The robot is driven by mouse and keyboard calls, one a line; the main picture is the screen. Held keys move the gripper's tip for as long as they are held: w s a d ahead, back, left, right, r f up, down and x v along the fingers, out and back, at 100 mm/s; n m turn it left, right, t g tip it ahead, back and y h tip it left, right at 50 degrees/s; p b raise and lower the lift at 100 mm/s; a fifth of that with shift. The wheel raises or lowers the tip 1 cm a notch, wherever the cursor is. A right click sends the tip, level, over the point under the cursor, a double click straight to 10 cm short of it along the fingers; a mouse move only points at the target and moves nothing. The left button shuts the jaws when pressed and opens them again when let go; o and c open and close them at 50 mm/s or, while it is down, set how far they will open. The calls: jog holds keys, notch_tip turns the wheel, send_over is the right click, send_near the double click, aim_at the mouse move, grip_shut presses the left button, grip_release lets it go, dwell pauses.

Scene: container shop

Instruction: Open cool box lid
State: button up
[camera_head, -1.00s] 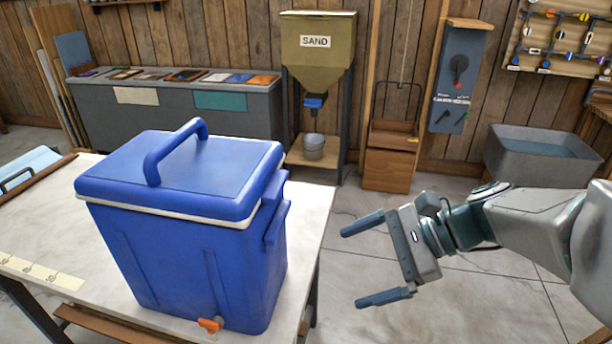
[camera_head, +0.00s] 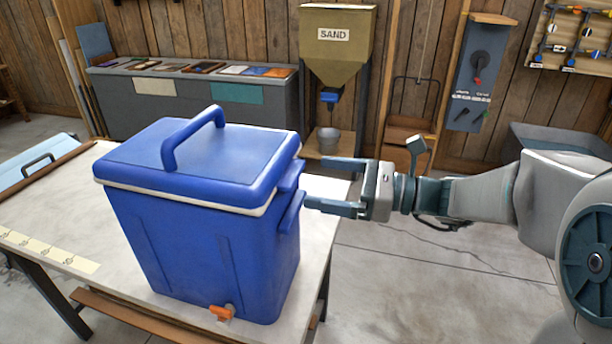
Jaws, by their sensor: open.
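The blue cool box (camera_head: 205,240) stands upright on the table, with an orange tap low on its front. Its blue lid (camera_head: 215,165) is closed, with a pale rim under it and an arched handle (camera_head: 190,138) on top. My gripper (camera_head: 332,184) is open and points left at the box's right side. Its fingertips are close to the side latch and side handle (camera_head: 290,205). I cannot tell whether they touch the box. Nothing shows between the fingers.
The pale table (camera_head: 60,215) has free room left of the box. A light blue case (camera_head: 35,165) lies at the far left. A sand hopper (camera_head: 335,50) and a grey counter (camera_head: 190,105) stand behind. The floor right of the table is clear.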

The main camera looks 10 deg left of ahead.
aim_at(299, 177)
jog(key=shift+w+a, duration=0.15)
jog(key=shift+a, duration=2)
